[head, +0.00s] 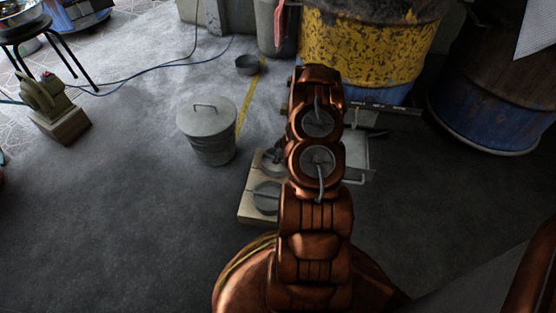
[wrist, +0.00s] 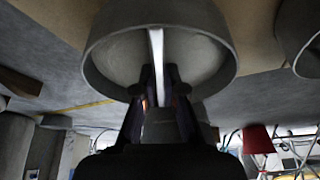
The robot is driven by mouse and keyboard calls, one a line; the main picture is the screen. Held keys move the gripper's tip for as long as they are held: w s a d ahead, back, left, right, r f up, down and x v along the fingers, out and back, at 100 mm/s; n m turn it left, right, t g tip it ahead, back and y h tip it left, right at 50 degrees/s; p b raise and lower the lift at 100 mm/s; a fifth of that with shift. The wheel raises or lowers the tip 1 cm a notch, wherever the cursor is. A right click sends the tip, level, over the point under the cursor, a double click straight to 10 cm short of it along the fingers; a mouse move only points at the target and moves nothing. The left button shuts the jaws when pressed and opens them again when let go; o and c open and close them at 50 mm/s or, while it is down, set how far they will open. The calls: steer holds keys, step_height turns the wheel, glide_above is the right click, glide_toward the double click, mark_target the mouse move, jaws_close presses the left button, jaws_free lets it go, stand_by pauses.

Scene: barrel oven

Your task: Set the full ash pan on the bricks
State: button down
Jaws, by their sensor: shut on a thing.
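My gripper (wrist: 155,98) is shut on the pale bar across a round grey metal piece (wrist: 110,60) with a raised rim. This piece hangs over or rests on a beige slab; I cannot tell which. In the head view my arm hides the gripper. A grey tray-like pan (head: 355,153) with a handle at its front lies on the floor right of my arm, partly hidden; it may be the ash pan, and its contents cannot be made out. I cannot pick out the bricks with certainty.
The beige slab (head: 248,208) bears another round grey piece (head: 266,197) with a bar. A lidded metal bin (head: 207,135) stands left of it. A yellow and blue barrel (head: 365,45) stands behind. A green machine (head: 43,97) is far left. The front-left floor is clear.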

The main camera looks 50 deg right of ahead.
steer(key=c, duration=1.3)
jaws_free()
steer(key=shift+o, duration=0.2)
steer(key=shift+r, duration=0.1)
